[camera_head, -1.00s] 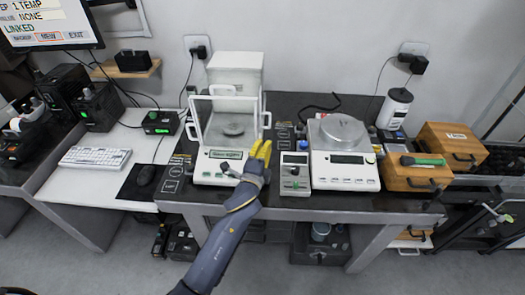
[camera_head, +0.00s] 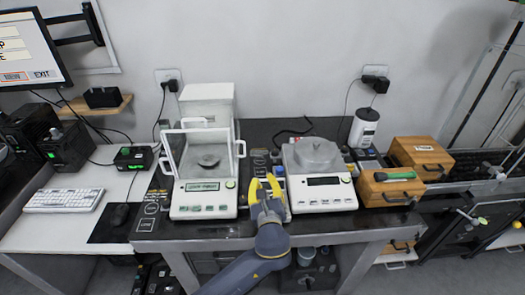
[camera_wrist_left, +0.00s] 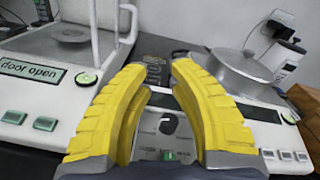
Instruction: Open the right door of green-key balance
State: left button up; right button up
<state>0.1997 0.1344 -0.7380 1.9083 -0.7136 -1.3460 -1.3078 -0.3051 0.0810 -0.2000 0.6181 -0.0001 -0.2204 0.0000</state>
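The green-key balance (camera_head: 203,198) is white, with green keys and a glass-sided weighing chamber holding a round pan (camera_head: 208,160). A white handle (camera_head: 240,149) shows at the chamber's right side. In the left wrist view its display (camera_wrist_left: 30,72) reads "door open". I cannot tell clearly from the glass how far each door stands open. My left gripper (camera_head: 262,184) has yellow fingers, spread apart with nothing between them. It is to the right of the balance, over the small grey box with a knob, which it partly hides. My right gripper is not in view.
A second balance (camera_head: 326,194) with a metal pan stands just right of my left gripper. Wooden boxes (camera_head: 392,187) and a white canister (camera_head: 363,129) are farther right. A keyboard (camera_head: 64,200) and mouse lie on the left table. The dark tabletop has little free room.

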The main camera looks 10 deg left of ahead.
pick_arm(q)
jog(key=y, duration=0.1)
jog(key=m+y, duration=0.2)
send_near(245, 150)
jog(key=shift+g, duration=0.3)
jog(key=x, duration=0.9)
jog(key=shift+w+a+r, duration=0.15)
jog(key=shift+w+r, duration=0.1)
jog(key=shift+r, duration=0.05)
jog(key=shift+o, duration=0.2)
grip_shut()
